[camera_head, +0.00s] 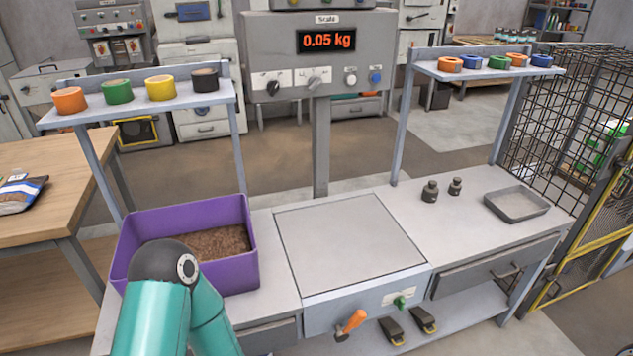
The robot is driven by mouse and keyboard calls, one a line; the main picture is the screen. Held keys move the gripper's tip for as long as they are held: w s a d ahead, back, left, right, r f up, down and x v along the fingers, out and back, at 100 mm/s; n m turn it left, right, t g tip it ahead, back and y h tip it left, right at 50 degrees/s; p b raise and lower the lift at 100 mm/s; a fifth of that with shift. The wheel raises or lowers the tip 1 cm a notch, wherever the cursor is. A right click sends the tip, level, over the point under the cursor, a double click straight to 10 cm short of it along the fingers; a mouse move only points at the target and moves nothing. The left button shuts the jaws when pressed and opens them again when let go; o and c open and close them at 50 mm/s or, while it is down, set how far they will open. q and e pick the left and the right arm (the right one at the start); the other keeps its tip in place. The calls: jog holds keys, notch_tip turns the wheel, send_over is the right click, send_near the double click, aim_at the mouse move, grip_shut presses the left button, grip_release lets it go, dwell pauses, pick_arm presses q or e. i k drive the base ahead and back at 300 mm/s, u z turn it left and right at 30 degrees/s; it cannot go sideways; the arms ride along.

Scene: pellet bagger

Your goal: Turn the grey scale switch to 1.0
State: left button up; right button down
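The scale (325,55) is a grey box on a post behind the bench, with a red readout (327,40) showing 0.05 kg. The grey scale switch (314,83) sits on a white label plate on its front, right of a black switch (272,87). The plate markings are too small to read, so I cannot tell its setting. A white button (350,78) and a blue button (376,76) are to its right. Neither of my grippers shows; only a teal link of my arm is at the lower left, well away from the switch.
A purple bin (247,268) of brown pellets stands left of the bare scale plate (350,240). Two weights (430,192) and a grey tray (516,204) are at right. Shelves with tape rolls (160,88) flank the scale. An orange handle (352,321) juts out in front.

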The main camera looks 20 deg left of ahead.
aim_at(314, 82)
jog(key=z, duration=0.35)
jog(key=i, duration=0.2)
jog(key=u, duration=2.9)
jog(key=k, duration=0.45)
jog(key=z, duration=1.15)
jog(key=i, duration=0.5)
jog(key=u, duration=0.2)
